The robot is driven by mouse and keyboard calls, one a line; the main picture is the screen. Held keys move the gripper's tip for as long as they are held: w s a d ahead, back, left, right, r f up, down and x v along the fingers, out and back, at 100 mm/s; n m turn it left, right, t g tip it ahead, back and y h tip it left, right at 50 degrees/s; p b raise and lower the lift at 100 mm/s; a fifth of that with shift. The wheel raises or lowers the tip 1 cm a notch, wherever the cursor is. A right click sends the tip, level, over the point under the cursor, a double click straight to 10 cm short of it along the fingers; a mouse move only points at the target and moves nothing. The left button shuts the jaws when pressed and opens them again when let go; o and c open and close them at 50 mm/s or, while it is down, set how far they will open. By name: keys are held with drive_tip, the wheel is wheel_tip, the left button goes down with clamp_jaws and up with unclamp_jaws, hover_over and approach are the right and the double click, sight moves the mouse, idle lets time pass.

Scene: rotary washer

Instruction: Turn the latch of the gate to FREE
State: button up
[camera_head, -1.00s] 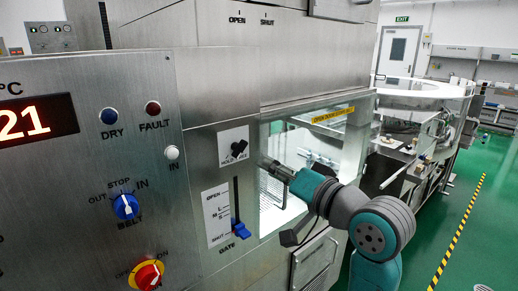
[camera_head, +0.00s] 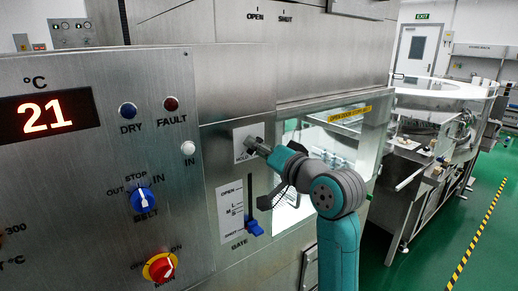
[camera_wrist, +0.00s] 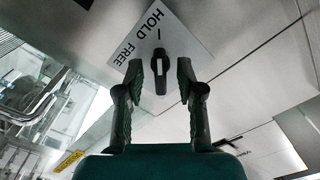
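The latch is a dark knob (camera_wrist: 161,76) with a pale bar on a white plate, which also shows in the head view (camera_head: 241,133). In the wrist view its long axis runs nearly up and down, the upper end towards a short tick beside the word HOLD. FREE is printed to the left. My gripper (camera_wrist: 160,82) is open, with one finger on each side of the knob and visible gaps to both. In the head view my gripper (camera_head: 256,147) is in front of the plate and largely hides the knob. The gate (camera_head: 330,140) is a glazed panel to the right.
The blue gate lever (camera_head: 254,226) in its slot is just below my gripper. The control panel with the belt knob (camera_head: 143,200) and red-yellow switch (camera_head: 160,267) is at left. Green floor (camera_head: 440,235) lies open at right.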

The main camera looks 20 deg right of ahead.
clamp_jaws()
drive_tip(key=shift+n, duration=8.4)
